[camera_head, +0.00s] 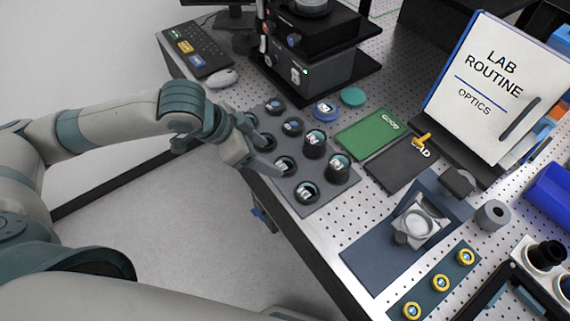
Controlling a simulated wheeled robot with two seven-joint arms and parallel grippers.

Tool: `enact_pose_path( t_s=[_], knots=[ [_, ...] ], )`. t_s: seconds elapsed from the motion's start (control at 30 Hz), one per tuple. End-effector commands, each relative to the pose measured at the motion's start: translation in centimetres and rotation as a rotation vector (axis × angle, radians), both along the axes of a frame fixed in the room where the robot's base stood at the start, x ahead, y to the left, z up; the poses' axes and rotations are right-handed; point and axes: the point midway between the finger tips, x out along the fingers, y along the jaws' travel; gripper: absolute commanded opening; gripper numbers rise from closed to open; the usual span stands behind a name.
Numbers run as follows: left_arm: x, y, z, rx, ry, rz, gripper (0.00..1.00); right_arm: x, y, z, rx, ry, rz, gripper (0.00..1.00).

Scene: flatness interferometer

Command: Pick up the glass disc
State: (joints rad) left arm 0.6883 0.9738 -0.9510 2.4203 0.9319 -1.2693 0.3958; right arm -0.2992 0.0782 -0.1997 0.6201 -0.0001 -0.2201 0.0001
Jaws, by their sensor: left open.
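Several glass discs sit in dark round holders on a grey tray (318,207) near the table's left edge. One is in the tall holder (315,144), one in the tall holder (339,168), one in the low holder (306,192) at the front and one in the low holder (285,166). My left gripper (267,156) is open at the tray's left edge, beside the left holders, with no disc visible between its fingers. Its fingers partly hide the holders there. My right gripper is out of view.
A green mat (373,133) and a dark mat (401,163) lie right of the tray. A black instrument (315,68) stands behind it. A mount with a round optic (415,225) stands at the front right. A lab routine binder (492,85) stands at the right.

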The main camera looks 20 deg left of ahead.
Motion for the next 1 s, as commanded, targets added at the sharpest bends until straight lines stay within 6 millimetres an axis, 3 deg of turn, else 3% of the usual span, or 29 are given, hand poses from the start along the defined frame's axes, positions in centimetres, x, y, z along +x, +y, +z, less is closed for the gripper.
enact_pose_path(
  t_s=[0.2, 0.67, 1.0],
  knots=[
    [0.7, -0.8, -1.6, 0.000, 0.000, 0.001, 0.65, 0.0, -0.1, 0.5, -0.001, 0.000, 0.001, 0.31],
    [0.9, -1.0, -2.1, 0.000, 0.002, 0.000, 0.65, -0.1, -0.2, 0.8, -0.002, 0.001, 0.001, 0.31],
    [2.7, -2.1, -5.2, 0.000, 0.003, 0.001, 0.65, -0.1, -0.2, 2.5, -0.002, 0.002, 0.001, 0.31]
  ],
)
